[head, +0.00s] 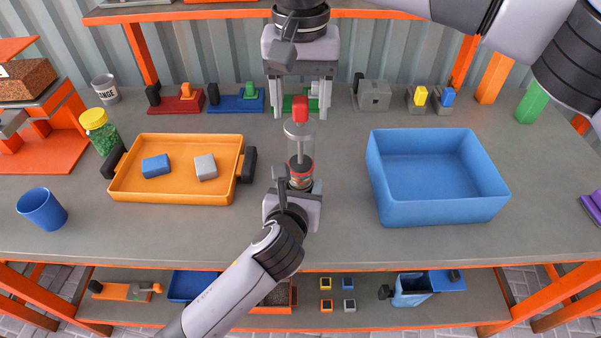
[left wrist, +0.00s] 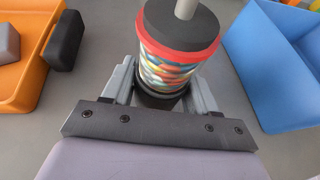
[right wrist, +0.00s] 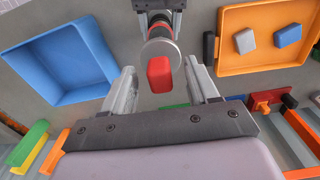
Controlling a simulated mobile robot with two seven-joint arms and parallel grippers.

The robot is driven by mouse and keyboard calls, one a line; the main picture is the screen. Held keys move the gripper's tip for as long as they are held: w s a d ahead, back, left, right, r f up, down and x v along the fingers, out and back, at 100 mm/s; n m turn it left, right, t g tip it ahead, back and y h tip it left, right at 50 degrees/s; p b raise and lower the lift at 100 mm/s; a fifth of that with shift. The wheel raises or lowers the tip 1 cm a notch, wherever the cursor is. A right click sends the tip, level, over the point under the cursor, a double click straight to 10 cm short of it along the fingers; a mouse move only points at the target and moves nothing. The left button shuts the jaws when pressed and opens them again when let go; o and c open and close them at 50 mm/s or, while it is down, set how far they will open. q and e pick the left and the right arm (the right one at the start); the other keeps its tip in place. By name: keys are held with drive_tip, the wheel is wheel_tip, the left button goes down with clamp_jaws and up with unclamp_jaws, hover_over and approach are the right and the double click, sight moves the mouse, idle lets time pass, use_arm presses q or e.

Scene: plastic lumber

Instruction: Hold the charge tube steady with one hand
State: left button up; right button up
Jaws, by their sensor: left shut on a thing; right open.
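The charge tube (head: 300,174) stands upright near the table's middle. In the left wrist view the tube (left wrist: 165,72) is clear, with colourful pellets inside and a red band around its dark top. A plunger rod (head: 300,149) rises from it to a pale disc (head: 299,130) and a red block-like handle (head: 300,108). My left gripper (head: 293,186) is shut on the tube's lower part. My right gripper (head: 299,98) is open, pointing down from the far side. In the right wrist view the red handle (right wrist: 159,75) lies between its fingers, with gaps on both sides.
An orange tray (head: 128,192) with a blue block (head: 156,166) and a grey block (head: 206,167) sits left. An empty blue bin (head: 440,212) sits right. A blue cup (head: 41,208) and a green-filled jar (head: 100,130) stand farther left. Several coloured fixtures line the back.

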sight(298, 171)
drive_tip(key=shift+r, duration=3.3)
use_arm(q)
drive_tip(key=o, duration=1.5)
drive_tip(key=shift+s, duration=0.1)
drive_tip(key=v, duration=0.7)
drive_tip(key=shift+r, duration=0.1)
drive_tip(key=shift+s+r, duration=0.1)
drive_tip(key=shift+r, duration=3.2)
